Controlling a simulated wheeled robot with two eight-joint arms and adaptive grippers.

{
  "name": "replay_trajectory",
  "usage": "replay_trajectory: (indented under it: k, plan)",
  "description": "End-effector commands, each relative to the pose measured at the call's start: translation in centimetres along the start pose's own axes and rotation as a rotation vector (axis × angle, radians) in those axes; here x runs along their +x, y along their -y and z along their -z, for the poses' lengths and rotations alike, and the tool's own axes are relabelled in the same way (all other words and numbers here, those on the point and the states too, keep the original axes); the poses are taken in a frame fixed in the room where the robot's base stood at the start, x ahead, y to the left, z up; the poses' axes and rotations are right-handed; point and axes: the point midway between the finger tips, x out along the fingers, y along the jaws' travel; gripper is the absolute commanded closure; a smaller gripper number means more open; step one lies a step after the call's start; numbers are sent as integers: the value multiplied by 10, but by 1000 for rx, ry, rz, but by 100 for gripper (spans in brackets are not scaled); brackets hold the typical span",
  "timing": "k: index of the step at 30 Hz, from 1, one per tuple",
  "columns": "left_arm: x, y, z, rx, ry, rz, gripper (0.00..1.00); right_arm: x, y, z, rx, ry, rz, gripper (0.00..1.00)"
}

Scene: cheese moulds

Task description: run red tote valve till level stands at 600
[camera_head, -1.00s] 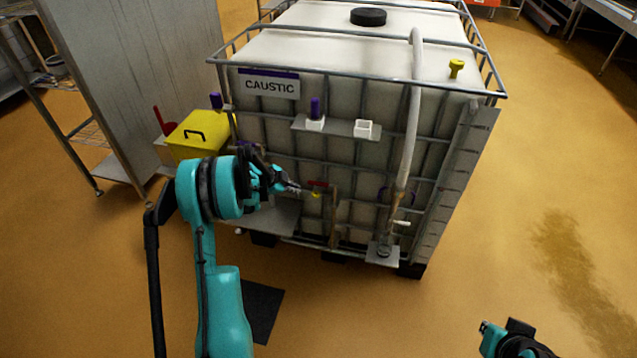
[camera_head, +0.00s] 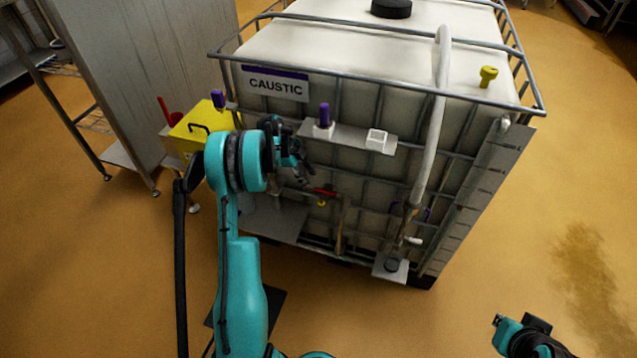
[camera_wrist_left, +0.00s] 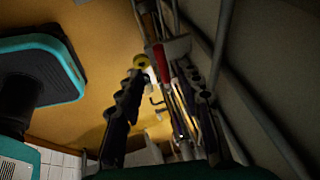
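The caustic tote (camera_head: 365,75) is a white caged tank. A red valve handle (camera_head: 325,191) sits low on its front, with a small yellow part just below. My left gripper (camera_head: 306,172) is just above and left of the handle, apart from it in the head view. In the left wrist view the fingers (camera_wrist_left: 160,98) stand apart with nothing gripped. The red handle (camera_wrist_left: 160,62) shows beyond and between their tips. A ruled level strip (camera_head: 474,200) runs up the tote's right edge; its reading is not legible. My right gripper (camera_head: 502,325) is at lower right, its fingers unclear.
A small shelf (camera_head: 350,135) on the tote front holds a purple-topped item and a white cup. A hose (camera_head: 432,120) runs down to a low ledge at right. A yellow box (camera_head: 203,125) and steel cabinet (camera_head: 145,70) stand left. The floor at right is clear.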

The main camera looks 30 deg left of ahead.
Motion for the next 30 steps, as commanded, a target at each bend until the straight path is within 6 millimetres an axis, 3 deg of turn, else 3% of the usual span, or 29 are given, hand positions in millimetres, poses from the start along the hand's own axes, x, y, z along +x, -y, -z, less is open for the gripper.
replay_trajectory:
  k: [12,21,25,30]
  plan:
    - [65,0,-1,0,0,2,64,21,0,-15,0,0,0,100]
    - [68,0,0,-1,0,2,64,21,0,-15,0,0,0,100]
    - [68,0,0,-1,0,2,98,21,0,-15,0,0,0,100]
    - [68,0,0,-1,0,2,100,21,0,-15,0,0,0,100]
